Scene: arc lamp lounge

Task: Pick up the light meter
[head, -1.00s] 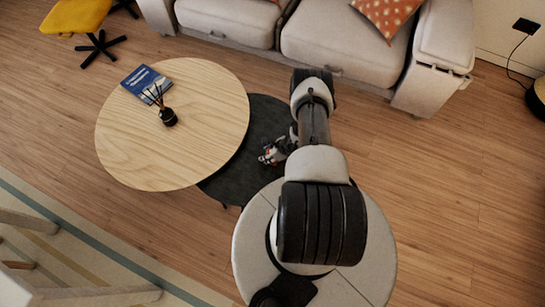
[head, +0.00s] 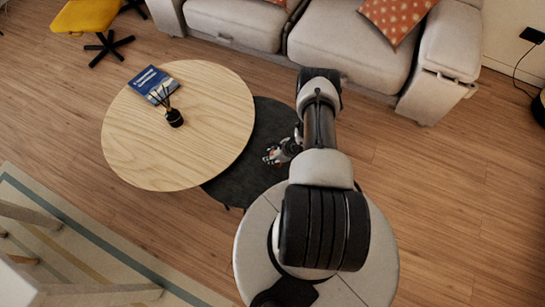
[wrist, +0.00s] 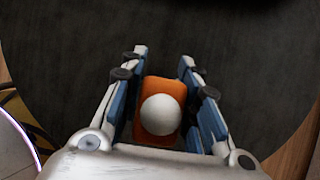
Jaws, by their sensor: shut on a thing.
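The light meter (wrist: 151,93) is an orange block with a white dome. In the wrist view it sits between the blue-lined fingers of my gripper (wrist: 160,85). My gripper is shut on it, above the dark round low table (wrist: 60,60). In the head view my gripper (head: 271,155) is over the dark table (head: 240,178), just right of the wooden table, and a little orange-red shows at its fingertips. Whether the meter still touches the table I cannot tell.
A round wooden table (head: 215,100) overlaps the dark table on the left. It holds a blue book (head: 152,83) and a black reed diffuser (head: 174,118). A light sofa (head: 340,45) stands behind. A yellow chair (head: 85,16) is at top left. Open floor (head: 460,190) lies to the right.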

